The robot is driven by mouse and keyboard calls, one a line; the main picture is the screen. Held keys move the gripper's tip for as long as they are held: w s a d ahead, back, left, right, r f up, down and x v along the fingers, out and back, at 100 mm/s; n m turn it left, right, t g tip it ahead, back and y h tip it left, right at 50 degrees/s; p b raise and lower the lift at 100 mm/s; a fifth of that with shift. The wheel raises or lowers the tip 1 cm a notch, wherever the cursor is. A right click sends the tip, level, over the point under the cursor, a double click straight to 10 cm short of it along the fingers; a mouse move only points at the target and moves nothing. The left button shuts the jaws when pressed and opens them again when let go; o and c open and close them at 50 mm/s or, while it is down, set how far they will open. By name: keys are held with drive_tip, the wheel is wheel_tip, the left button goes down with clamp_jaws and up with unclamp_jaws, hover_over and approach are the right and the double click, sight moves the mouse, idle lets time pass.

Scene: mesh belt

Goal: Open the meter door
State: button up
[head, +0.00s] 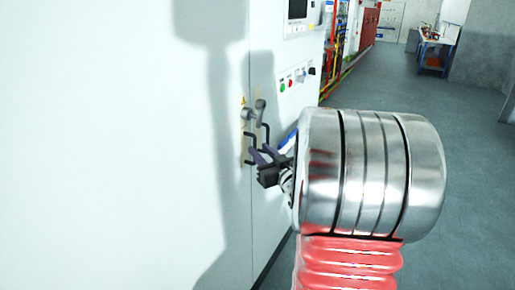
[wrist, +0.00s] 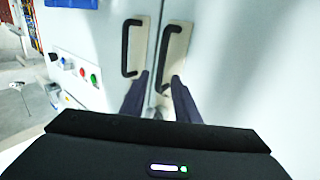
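The meter door is a tall white cabinet door (head: 120,140) filling the left of the head view; which leaf is the meter door is not labelled. Two dark bar handles on pale plates sit at the seam, one on each side: in the head view the left one (head: 247,148) and the right one (head: 266,132). In the wrist view they show as a left handle (wrist: 126,48) and a right handle (wrist: 166,50). My gripper (wrist: 160,76) is open, its two dark fingers on either side of the right handle's lower end there. Contact is unclear. The gripper also shows in the head view (head: 261,154).
A button panel (head: 293,79) and a screen (head: 298,10) are on the cabinet's right part. Colored pipes (head: 338,40) run beyond it. A workbench (head: 434,50) stands far back right. The grey floor (head: 450,130) right of the cabinet is clear.

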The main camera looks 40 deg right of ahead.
drive_tip(key=shift+x, duration=1.45)
clamp_jaws()
